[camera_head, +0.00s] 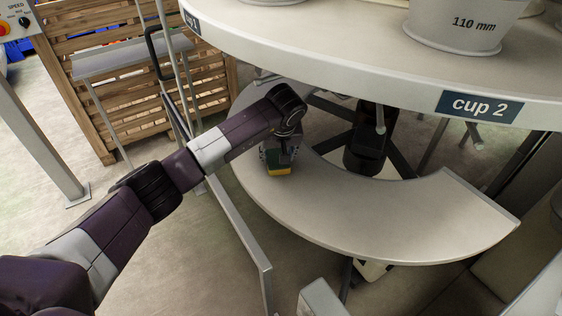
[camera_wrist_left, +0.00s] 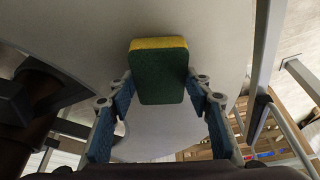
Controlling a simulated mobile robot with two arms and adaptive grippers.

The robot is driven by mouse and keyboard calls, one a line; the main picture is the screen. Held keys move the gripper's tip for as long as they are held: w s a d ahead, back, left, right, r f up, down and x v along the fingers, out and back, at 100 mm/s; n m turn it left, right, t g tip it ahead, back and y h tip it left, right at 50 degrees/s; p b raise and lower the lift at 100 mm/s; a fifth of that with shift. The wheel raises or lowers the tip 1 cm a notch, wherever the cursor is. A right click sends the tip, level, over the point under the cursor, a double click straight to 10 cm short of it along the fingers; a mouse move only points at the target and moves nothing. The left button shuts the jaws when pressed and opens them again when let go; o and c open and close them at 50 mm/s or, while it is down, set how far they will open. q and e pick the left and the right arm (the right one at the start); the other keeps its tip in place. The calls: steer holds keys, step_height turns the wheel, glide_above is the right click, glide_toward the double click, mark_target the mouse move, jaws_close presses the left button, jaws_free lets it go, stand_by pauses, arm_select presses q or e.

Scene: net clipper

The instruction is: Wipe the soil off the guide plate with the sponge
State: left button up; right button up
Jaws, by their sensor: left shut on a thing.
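The guide plate (camera_head: 400,215) is a pale, curved plate below the round table. I see no clear soil patch on its visible surface. The sponge (camera_head: 277,169), green with a yellow layer, is at the left part of the plate, partly hidden under my left gripper (camera_head: 279,158). In the left wrist view, the sponge (camera_wrist_left: 158,75) sits between the two blue-padded fingers of my left gripper (camera_wrist_left: 160,88), which is shut on it. The sponge is over the plate; I cannot tell whether it touches. My right gripper is not in view.
The round table's rim (camera_head: 400,80), with a "cup 2" label (camera_head: 480,106), overhangs the plate. A grey cup marked 110 mm (camera_head: 460,25) stands on it. A dark central column (camera_head: 367,145) is inside the plate's curve. A wooden crate (camera_head: 110,95) and metal frame bars (camera_head: 240,230) are at left.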

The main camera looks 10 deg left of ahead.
arm_select(q)
steer(key=shift+a, duration=0.1)
steer(key=shift+w+a+f, duration=0.1)
steer(key=shift+w+a, duration=0.05)
steer(key=shift+w, duration=0.1)
steer(key=shift+w+a+f+b, duration=0.1)
steer(key=shift+w+a+b, duration=0.4)
steer(key=shift+a+b, duration=0.15)
steer(key=shift+w+a+b, duration=0.45)
steer(key=shift+w+a, duration=0.1)
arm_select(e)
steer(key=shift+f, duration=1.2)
